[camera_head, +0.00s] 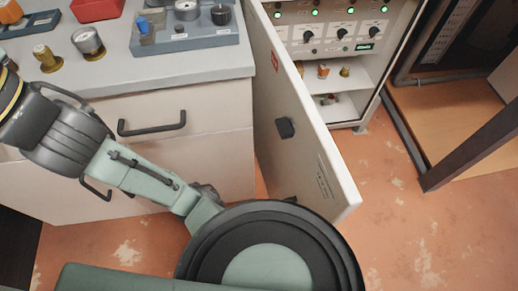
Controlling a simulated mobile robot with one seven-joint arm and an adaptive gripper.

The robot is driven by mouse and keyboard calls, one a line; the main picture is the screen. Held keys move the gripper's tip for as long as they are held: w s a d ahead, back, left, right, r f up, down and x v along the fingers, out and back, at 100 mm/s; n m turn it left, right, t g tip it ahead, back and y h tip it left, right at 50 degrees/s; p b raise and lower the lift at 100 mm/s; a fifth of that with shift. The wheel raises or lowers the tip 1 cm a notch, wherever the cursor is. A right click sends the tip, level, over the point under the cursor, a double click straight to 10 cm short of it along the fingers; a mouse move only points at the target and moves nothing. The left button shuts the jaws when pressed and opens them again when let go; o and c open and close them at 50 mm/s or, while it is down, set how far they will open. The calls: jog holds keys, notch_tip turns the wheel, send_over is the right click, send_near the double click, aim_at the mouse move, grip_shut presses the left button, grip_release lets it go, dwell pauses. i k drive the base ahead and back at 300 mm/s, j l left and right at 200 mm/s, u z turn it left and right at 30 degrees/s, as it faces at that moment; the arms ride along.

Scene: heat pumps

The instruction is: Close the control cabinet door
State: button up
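The control cabinet (326,52) stands at the upper middle, with its front uncovered. Its pale door (302,150) stands wide open, swung out toward me beside the drawer unit. The door bears a small black latch or handle (285,128) and a red label near the top. My arm crosses the lower left, and its large round joint hides the floor close to the door's lower part. Whether that joint touches the door, I cannot tell. My gripper is not clearly in view; the arm runs out at the left edge.
A drawer unit (205,125) with dark handles stands left of the door, with gauges, fittings and a red bin (97,8) on top. A dark frame (470,140) stands on the right. Orange floor (405,235) is free at the lower right.

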aim_at(308, 169)
jog(key=k+j+u, duration=0.15)
jog(key=k+u, duration=0.3)
jog(key=k, duration=0.6)
